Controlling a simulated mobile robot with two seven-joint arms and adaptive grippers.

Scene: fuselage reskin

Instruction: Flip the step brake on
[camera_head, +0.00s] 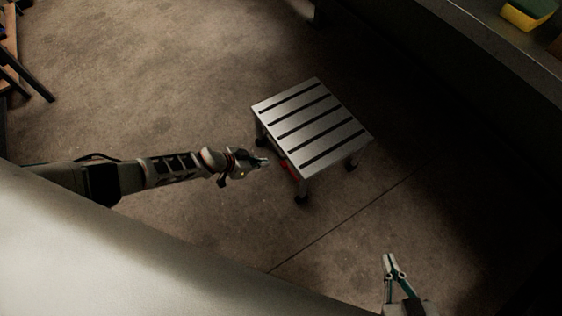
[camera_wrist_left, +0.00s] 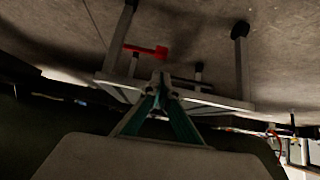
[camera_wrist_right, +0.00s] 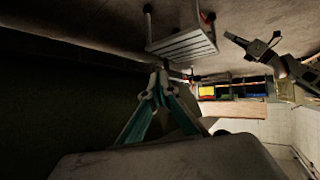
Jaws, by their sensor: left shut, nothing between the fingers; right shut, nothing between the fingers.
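The step (camera_head: 322,106) is a low metal stool with a slatted top and dark feet, standing on the floor in the middle of the head view. My left gripper (camera_head: 264,162) is shut and empty, just left of the lever and close to the step's edge. My right gripper (camera_head: 391,262) is shut and empty, low and right of the step, well apart from it. The right wrist view shows the step (camera_wrist_right: 185,45) beyond it.
A dark bench (camera_head: 470,40) runs along the upper right, with a yellow and green bin (camera_head: 528,12) on it. A wooden and black stand (camera_head: 22,75) is at the upper left. The concrete floor (camera_head: 180,70) around the step is clear.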

